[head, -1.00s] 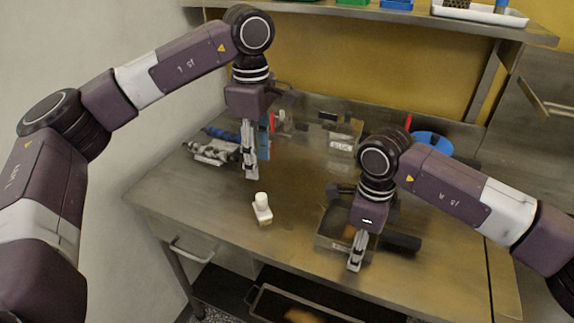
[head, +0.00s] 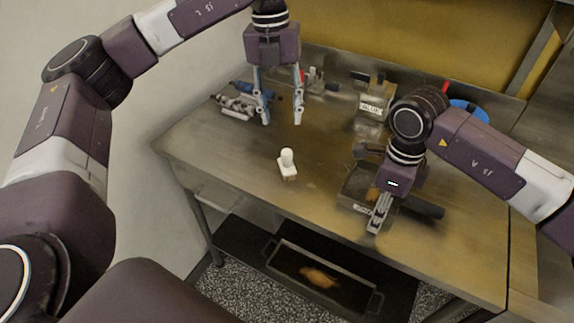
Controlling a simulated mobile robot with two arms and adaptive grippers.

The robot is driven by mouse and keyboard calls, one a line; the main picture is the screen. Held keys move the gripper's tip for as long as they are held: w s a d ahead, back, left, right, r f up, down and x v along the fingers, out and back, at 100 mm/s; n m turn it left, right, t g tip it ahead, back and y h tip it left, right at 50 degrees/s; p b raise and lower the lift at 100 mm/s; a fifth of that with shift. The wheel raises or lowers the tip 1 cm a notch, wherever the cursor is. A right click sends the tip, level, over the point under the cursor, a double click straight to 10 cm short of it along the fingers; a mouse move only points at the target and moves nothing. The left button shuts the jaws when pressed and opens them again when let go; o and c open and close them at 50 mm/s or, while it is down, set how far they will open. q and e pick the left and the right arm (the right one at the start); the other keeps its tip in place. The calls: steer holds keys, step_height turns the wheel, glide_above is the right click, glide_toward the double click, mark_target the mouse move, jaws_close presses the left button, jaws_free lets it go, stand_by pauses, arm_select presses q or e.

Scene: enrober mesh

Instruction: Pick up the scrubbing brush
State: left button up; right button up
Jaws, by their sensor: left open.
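The scrubbing brush (head: 287,167), a small white block with a round white knob on top and a brownish lower edge, stands upright on the steel worktable (head: 235,150). My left gripper (head: 281,119) is open and empty, fingers pointing down, above the table behind the brush and apart from it. My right gripper (head: 377,225) is to the right and nearer the front, in front of a dark open box. Its fingers overlap in this view, so I cannot tell whether it is open or shut.
The dark box (head: 350,204) and a black object (head: 424,206) lie around my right gripper. Metal and blue tools (head: 236,105) lie at the back left, a labelled box (head: 371,107) at the back. A tray (head: 322,275) stands below. Table around the brush is clear.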

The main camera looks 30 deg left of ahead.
mark_target(287, 151)
arm_select(q)
step_height(287, 151, down, 6)
steer(key=n, duration=1.3)
steer(key=shift+f+h, duration=0.25)
steer(key=shift+h, duration=0.15)
steer(key=shift+d+f, duration=0.25)
steer(key=shift+f, duration=0.6)
steer(key=shift+d+f, duration=0.25)
steer(key=shift+f, duration=0.65)
steer(key=shift+d+f, duration=0.25)
steer(key=shift+f, duration=0.6)
steer(key=shift+c, duration=0.4)
jaws_close()
